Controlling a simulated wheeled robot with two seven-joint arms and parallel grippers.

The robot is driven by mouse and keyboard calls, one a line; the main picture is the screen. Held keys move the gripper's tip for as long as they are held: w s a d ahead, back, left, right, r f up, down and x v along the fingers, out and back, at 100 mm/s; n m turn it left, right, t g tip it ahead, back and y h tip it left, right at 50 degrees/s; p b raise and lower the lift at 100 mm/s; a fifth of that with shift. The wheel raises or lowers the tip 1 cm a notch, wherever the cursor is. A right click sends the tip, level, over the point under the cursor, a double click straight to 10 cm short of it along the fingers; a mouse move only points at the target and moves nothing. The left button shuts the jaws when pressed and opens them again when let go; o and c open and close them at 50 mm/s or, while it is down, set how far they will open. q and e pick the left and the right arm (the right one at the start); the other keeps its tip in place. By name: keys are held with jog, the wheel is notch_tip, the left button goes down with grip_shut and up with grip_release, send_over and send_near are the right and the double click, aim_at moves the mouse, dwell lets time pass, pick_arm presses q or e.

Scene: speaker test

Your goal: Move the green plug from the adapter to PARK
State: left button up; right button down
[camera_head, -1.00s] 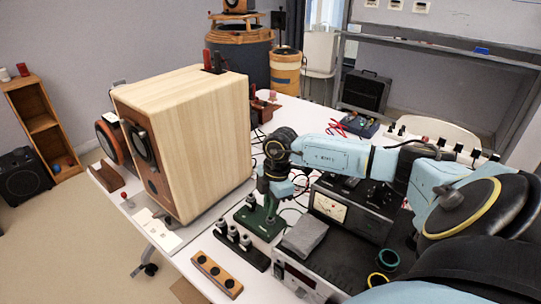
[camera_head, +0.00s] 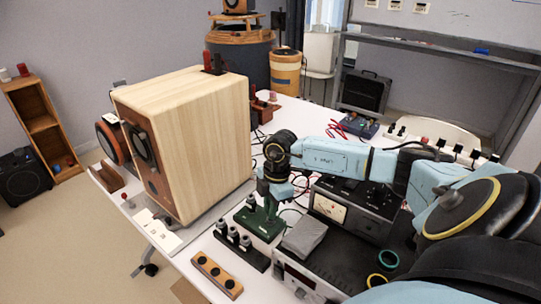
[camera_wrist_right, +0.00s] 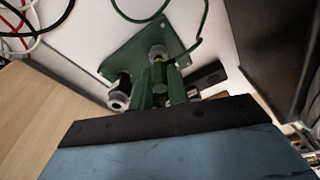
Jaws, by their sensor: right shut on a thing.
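The adapter, a green plate with metal posts (camera_head: 250,224), stands on the white table right of the wooden speaker; it also shows in the right wrist view (camera_wrist_right: 118,66). My right gripper (camera_head: 271,203) points down over it, shut on the green plug (camera_wrist_right: 158,84), which stands among the posts. A green cable (camera_wrist_right: 201,28) runs up from there. The fingers and adapter partly hide the plug, and I cannot tell whether it is still seated. No PARK label is readable. My left gripper is out of view.
The large wooden speaker (camera_head: 200,130) stands close on the left. A black block with metal posts (camera_head: 250,258) and a wooden strip with dark holes (camera_head: 217,276) lie in front. A grey block (camera_head: 304,237) sits on black equipment (camera_head: 340,262) to the right.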

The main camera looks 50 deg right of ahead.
jog(key=shift+f+b, duration=0.35)
jog(key=shift+f, duration=0.3)
jog(key=c, duration=1.3)
grip_release()
